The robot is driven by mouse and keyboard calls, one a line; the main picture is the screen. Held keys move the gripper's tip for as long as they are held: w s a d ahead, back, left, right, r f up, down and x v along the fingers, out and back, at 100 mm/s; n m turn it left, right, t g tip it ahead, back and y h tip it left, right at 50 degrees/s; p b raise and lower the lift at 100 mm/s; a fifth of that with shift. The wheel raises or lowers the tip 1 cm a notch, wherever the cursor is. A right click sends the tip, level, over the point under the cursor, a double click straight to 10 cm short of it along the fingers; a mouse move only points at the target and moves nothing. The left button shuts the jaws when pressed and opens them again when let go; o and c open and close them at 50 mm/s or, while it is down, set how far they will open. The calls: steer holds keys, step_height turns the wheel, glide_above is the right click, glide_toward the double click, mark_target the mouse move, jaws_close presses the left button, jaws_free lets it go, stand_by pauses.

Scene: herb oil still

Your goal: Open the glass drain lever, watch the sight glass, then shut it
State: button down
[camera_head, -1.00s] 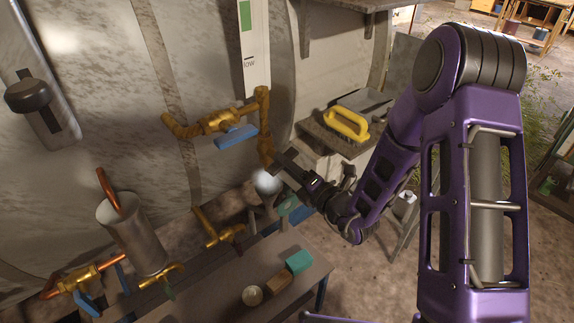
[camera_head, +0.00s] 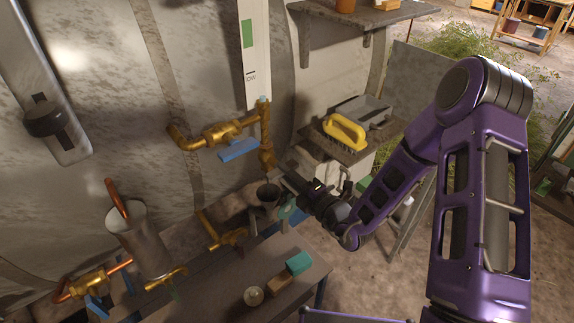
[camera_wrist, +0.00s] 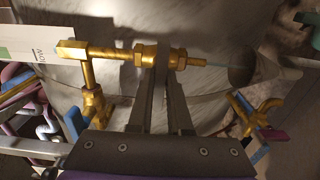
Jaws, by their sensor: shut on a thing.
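The sight glass assembly has a white scale strip (camera_head: 254,60) with a green mark and the word "low"; it also shows in the wrist view (camera_wrist: 22,45). Below it a brass drain fitting (camera_head: 266,155) hangs down; in the wrist view it is a brass rod with hex nuts (camera_wrist: 140,56). My gripper (camera_head: 284,177) reaches in from the right, and its fingers (camera_wrist: 162,62) are shut at the drain fitting. The drain lever between them is mostly hidden. A thin pale-blue streak runs from the outlet towards a dark cup (camera_head: 267,195). The liquid level is too small to read.
A brass valve with a blue lever (camera_head: 238,150) sits left of the drain. A yellow-handled brush (camera_head: 345,131) lies on a ledge behind my gripper.

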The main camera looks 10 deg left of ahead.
steer(key=shift+m, duration=0.3)
steer(key=c, duration=0.8)
jaws_free()
steer(key=shift+c, duration=0.2)
steer(key=v, duration=1.7)
steer(key=shift+d, duration=0.15)
steer(key=shift+s, duration=0.2)
